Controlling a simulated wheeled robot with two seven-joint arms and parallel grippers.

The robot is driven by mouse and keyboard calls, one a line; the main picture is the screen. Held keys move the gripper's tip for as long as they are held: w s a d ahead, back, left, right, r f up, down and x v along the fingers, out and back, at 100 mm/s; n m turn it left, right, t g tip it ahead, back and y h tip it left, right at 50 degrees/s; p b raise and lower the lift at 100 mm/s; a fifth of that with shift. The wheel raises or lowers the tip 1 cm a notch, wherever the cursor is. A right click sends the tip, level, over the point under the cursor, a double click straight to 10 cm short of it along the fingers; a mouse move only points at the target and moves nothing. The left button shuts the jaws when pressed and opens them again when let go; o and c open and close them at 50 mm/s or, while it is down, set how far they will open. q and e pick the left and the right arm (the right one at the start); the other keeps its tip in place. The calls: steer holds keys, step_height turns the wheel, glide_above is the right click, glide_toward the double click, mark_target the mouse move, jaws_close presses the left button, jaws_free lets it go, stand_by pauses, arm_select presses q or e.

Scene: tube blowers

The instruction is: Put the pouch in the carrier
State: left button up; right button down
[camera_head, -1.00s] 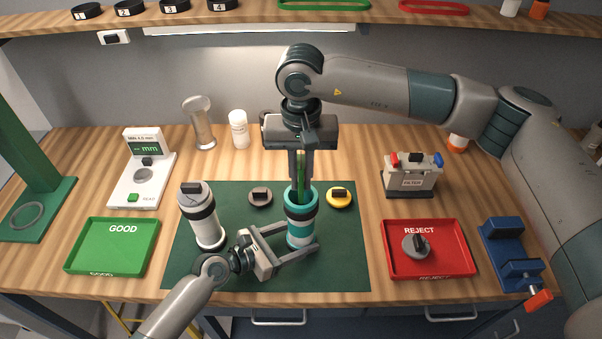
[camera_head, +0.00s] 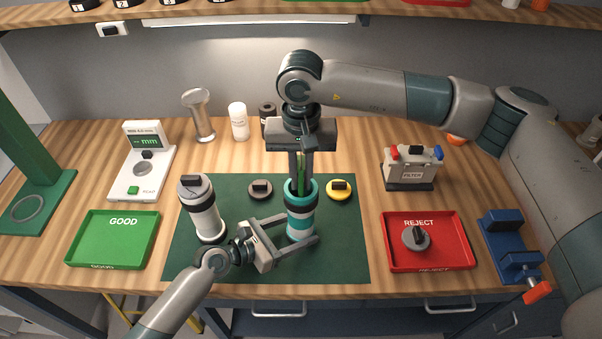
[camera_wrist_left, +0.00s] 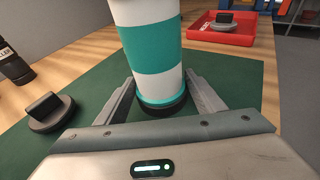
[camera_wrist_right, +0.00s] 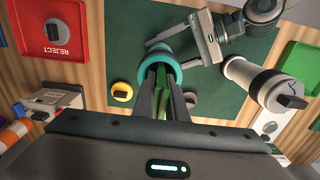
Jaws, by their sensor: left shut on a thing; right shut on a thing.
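The carrier (camera_head: 301,222) is an upright white-and-teal tube with a dark band, standing on the green mat; it also shows in the left wrist view (camera_wrist_left: 152,45). My left gripper (camera_head: 300,233) is shut around its lower part. My right gripper (camera_head: 301,178) points straight down at the carrier's open top, its fingertips at or inside the rim. It is shut on the green pouch (camera_wrist_right: 163,97), which shows as a narrow strip between the fingers. The pouch's lower end is hidden in the carrier.
A second white carrier (camera_head: 205,215) stands at left on the mat (camera_head: 345,262). A grey cap (camera_head: 260,190) and a yellow cap (camera_head: 339,190) lie behind. A green GOOD tray (camera_head: 75,245) is left, a red REJECT tray (camera_head: 455,255) right, holding a dark cap (camera_head: 415,238).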

mark_target(301, 162)
steer(key=shift+f, duration=1.35)
steer(key=c, duration=1.2)
jaws_free()
steer(key=shift+c, duration=1.3)
steer(key=shift+o, duration=0.6)
step_height(301, 162, up, 11)
steer(key=shift+r, duration=0.55)
